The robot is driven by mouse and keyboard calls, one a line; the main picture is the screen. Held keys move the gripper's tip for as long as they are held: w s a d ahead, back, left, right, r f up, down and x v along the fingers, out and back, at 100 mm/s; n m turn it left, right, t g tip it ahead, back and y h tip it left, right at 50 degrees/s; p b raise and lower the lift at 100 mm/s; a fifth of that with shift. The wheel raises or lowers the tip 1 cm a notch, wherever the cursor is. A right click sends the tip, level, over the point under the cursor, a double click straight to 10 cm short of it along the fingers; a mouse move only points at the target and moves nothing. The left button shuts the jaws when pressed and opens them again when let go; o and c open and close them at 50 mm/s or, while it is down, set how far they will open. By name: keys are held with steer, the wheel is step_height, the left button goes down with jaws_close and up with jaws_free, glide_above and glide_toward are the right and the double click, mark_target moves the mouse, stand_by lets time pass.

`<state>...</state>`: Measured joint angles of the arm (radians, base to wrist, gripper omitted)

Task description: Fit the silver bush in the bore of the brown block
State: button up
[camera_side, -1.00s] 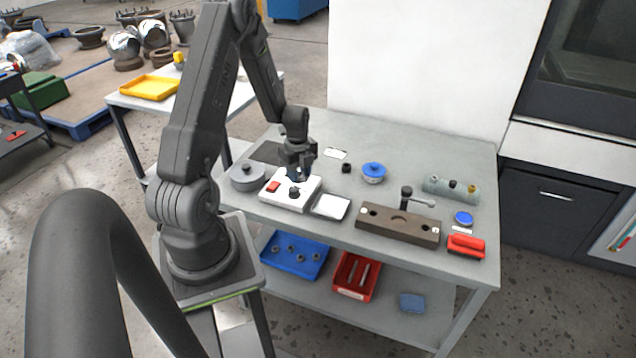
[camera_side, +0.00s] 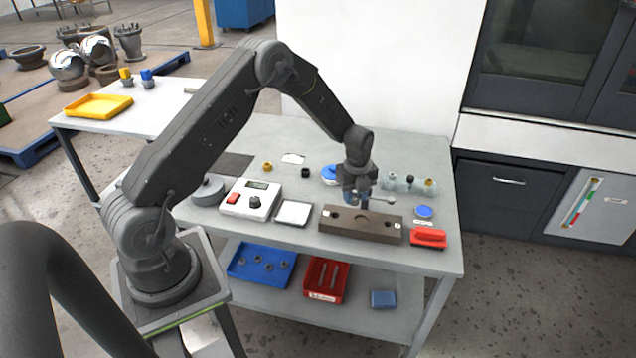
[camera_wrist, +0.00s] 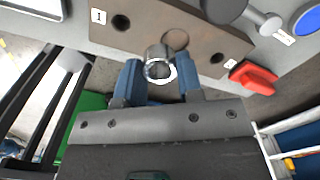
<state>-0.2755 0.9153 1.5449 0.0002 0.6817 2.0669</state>
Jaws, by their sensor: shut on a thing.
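The silver bush (camera_wrist: 158,63) is a short shiny ring held between the two blue fingers of my gripper (camera_wrist: 159,78) in the wrist view. In the side view my gripper (camera_side: 356,196) hangs above the brown block (camera_side: 345,223), and I cannot make out the bush there. The block also shows in the wrist view (camera_wrist: 143,33). Its round bore (camera_wrist: 175,40) lies just beyond the bush, partly overlapped by it in the picture. The bush looks above the block and outside the bore; the exact gap is unclear. Smaller dark holes sit on either side of the bore.
A red-handled item (camera_side: 428,237) lies right of the block, and a white tray (camera_side: 293,213) left of it. A white box with a knob (camera_side: 249,199) stands further left.

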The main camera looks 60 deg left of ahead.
mark_target(361, 222)
steer(key=d, duration=0.1)
steer(key=w+d, duration=0.1)
steer(key=shift+w+d+f, duration=0.15)
steer(key=shift+d+f, duration=0.05)
steer(key=shift+d, duration=0.15)
steer(key=shift+f, duration=1.7)
steer(key=shift+f, duration=1)
stand_by(0.7)
steer(key=o, duration=1.4)
steer(key=shift+o, duration=0.2)
step_height(361, 222, up, 8)
steer(key=shift+f, duration=0.25)
